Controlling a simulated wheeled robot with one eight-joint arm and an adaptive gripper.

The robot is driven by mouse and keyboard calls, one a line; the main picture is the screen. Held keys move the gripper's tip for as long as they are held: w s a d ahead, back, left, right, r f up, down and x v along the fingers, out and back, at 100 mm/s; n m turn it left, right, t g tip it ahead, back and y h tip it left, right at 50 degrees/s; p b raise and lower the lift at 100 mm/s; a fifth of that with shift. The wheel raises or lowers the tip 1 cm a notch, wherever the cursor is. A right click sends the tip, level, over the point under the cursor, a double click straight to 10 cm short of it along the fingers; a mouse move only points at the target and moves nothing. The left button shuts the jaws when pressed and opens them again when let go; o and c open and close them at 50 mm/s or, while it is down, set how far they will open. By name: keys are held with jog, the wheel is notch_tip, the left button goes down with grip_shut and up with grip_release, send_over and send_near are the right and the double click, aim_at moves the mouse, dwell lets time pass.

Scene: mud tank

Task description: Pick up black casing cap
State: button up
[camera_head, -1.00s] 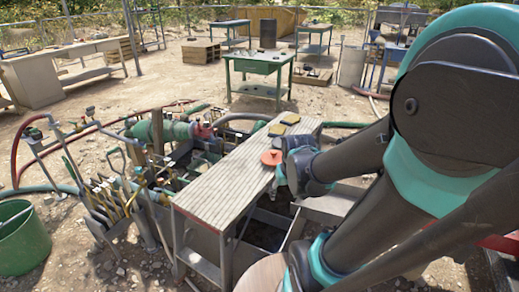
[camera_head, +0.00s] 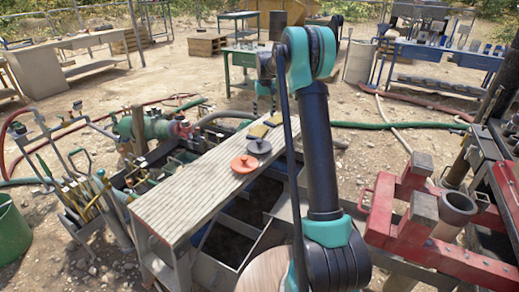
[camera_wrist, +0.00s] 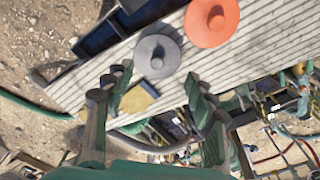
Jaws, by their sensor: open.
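The black casing cap (camera_head: 258,147), a dark grey disc with a raised central knob, lies flat on the slatted bench (camera_head: 190,195). In the wrist view the cap (camera_wrist: 157,57) shows unobstructed, just beyond the fingertips. An orange cap of like shape (camera_head: 244,164) lies close beside it, and also shows in the wrist view (camera_wrist: 212,20). My gripper (camera_wrist: 158,76) is open and empty, fingers spread to both sides. In the head view my gripper (camera_head: 264,103) hangs above the bench's far end, apart from the cap.
Two small yellowish blocks (camera_head: 258,131) (camera_head: 273,120) lie on the bench beyond the caps. Pipes and a green pump (camera_head: 150,127) stand left of the bench. A red metal frame (camera_head: 425,215) stands at right. The bench's near half is bare.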

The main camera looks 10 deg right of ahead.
send_over(259, 140)
notch_tip(259, 140, down, 4)
jog(key=shift+g, duration=0.4)
notch_tip(259, 140, down, 17)
jog(key=shift+s, duration=0.15)
jog(key=shift+c, duration=0.6)
grip_shut()
